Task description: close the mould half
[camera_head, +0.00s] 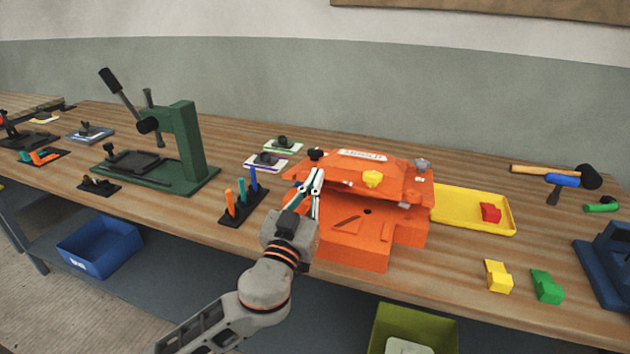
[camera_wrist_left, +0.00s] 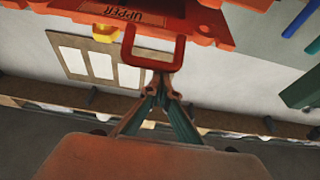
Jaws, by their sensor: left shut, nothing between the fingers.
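The orange mould stands on the bench in the head view. Its upper half (camera_head: 408,181) sits raised at a slant toward the back, with a pale label and a yellow knob (camera_head: 373,179). The lower half (camera_head: 345,250) shows a bare top face with a slot and a dark hole in front. My left gripper (camera_head: 317,176) is at the left side of the upper half, shut and empty. In the left wrist view, its fingertips (camera_wrist_left: 160,78) are at the near bar of a red loop handle (camera_wrist_left: 181,52); contact is unclear. My right gripper is not in view.
A yellow tray (camera_head: 462,223) with a red block stands right of the mould. Yellow (camera_head: 498,276) and green (camera_head: 547,286) blocks lie at front right. A pen rack (camera_head: 243,207) and green press (camera_head: 188,145) stand left. A green bin (camera_head: 413,326) is below the bench edge.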

